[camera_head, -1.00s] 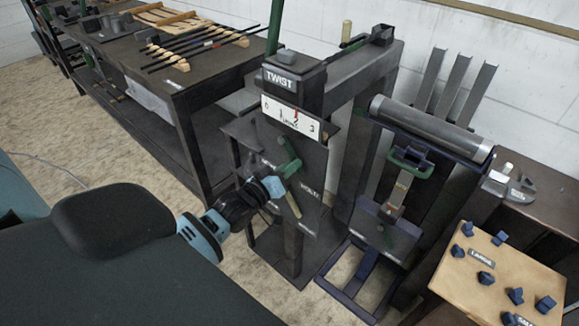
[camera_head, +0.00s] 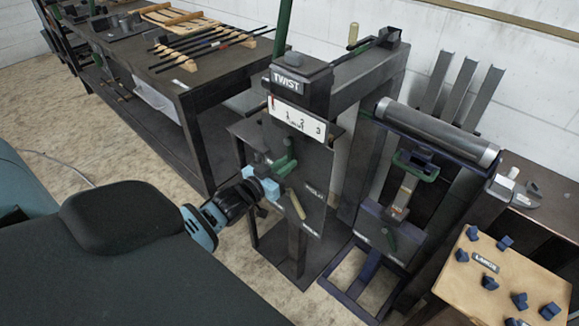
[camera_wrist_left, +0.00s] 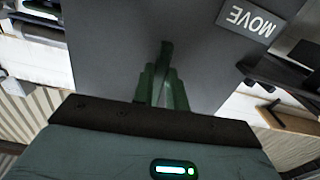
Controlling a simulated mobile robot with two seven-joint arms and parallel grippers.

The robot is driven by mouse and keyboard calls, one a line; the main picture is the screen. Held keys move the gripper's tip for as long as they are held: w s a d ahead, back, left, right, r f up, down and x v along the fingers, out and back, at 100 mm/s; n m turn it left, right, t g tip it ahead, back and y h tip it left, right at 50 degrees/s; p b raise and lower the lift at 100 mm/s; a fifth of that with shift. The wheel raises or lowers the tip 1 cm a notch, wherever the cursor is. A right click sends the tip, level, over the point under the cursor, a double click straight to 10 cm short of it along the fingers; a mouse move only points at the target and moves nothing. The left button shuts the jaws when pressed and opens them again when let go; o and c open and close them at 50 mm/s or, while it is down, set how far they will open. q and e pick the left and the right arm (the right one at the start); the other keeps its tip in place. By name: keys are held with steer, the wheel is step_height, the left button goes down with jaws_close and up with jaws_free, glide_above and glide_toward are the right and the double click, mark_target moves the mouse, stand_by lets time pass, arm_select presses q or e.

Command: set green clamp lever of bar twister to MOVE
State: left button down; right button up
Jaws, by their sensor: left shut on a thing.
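The bar twister (camera_head: 290,130) stands in the middle of the head view, with a TWIST sign on its head and a white numbered scale below. The green clamp lever (camera_head: 286,158) is on its front plate. My left gripper (camera_head: 267,186) is at the lever's lower left and shut on it; its fingers partly hide the lever end. In the left wrist view the green lever (camera_wrist_left: 166,82) runs up from the dark gripper edge against the grey plate. A MOVE label (camera_wrist_left: 247,20) shows there upside down, at upper right. My right gripper is not in view.
A pale wooden handle (camera_head: 295,204) hangs just below the lever. A roller stand (camera_head: 435,130) with another green handle is to the right. A board with blue blocks (camera_head: 500,275) is at lower right. A dark bench (camera_head: 190,75) with rods stands behind left.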

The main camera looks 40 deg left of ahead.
arm_select(q)
steer(key=shift+w+a+r+m+p, duration=0.1)
steer(key=shift+a+r+m, duration=0.1)
steer(key=shift+a+m, duration=0.85)
steer(key=shift+w+a+r+m+p, duration=0.15)
steer(key=shift+a+m, duration=0.25)
steer(key=shift+m, duration=1.15)
steer(key=shift+s+a+r+m+p, duration=0.1)
steer(key=shift+a+r+m, duration=0.15)
steer(key=shift+a+m, duration=0.8)
steer(key=shift+d+m, duration=0.25)
steer(key=shift+m, duration=0.1)
steer(key=c, duration=1.4)
jaws_free()
steer(key=s, duration=0.7)
steer(key=shift+s+a, duration=0.3)
steer(key=shift+s, duration=0.1)
